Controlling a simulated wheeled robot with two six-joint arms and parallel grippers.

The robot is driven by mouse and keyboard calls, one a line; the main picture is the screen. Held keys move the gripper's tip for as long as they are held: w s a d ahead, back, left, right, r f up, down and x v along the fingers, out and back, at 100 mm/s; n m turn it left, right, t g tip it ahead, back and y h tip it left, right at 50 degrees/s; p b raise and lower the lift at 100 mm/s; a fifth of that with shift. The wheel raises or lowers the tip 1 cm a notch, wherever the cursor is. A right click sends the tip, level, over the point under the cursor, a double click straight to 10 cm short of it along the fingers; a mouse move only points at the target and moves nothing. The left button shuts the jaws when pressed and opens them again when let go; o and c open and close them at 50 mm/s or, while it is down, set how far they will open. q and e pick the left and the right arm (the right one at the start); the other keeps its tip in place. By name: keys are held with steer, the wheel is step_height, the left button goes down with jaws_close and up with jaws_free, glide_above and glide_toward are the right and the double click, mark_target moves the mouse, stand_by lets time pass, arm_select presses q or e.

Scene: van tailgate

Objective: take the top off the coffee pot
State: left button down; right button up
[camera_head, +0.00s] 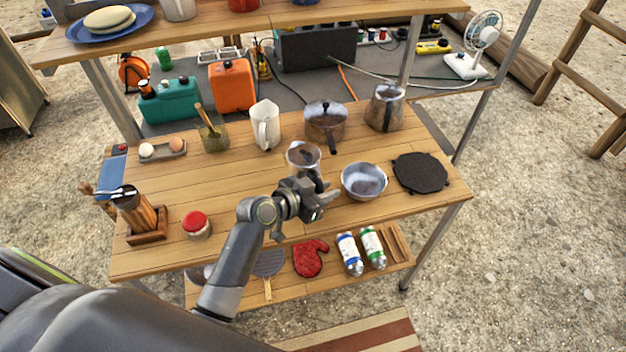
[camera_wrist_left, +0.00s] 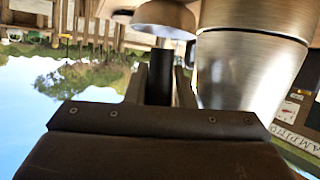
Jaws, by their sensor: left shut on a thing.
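The silver coffee pot (camera_head: 302,155) stands on the wooden table, its lower part hidden behind my left gripper. In the left wrist view its shiny metal body (camera_wrist_left: 245,75) with a raised band fills the upper right, apparently upside down. My left gripper (camera_head: 318,197) is at the pot's near side. In the wrist view its fingers are shut on a black handle (camera_wrist_left: 160,75) beside the metal body. The handle's joint to the pot is not clearly seen. My right gripper is in neither view.
A metal bowl (camera_head: 363,181) is close right of the gripper, with a black trivet (camera_head: 420,172) beyond. Behind stand a lidded saucepan (camera_head: 325,124), a white jug (camera_head: 265,125) and a kettle (camera_head: 385,108). A red-lidded jar (camera_head: 196,224) is left. Bare table lies between jar and pot.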

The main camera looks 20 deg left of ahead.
arm_select(q)
steer(key=shift+r, duration=0.15)
step_height(320, 180, up, 10)
stand_by(0.4)
steer(key=shift+f+b, duration=0.2)
steer(key=shift+b, duration=0.15)
steer(key=shift+f+b, duration=2.9)
steer(key=shift+f, duration=1.4)
steer(key=shift+s+f+b, duration=0.1)
steer(key=shift+f+b, duration=0.7)
steer(key=shift+f, duration=0.05)
steer(key=shift+w+d+n+y+p, duration=0.15)
steer(key=shift+w+n+y+p, duration=0.1)
steer(key=shift+n+y+p, duration=0.3)
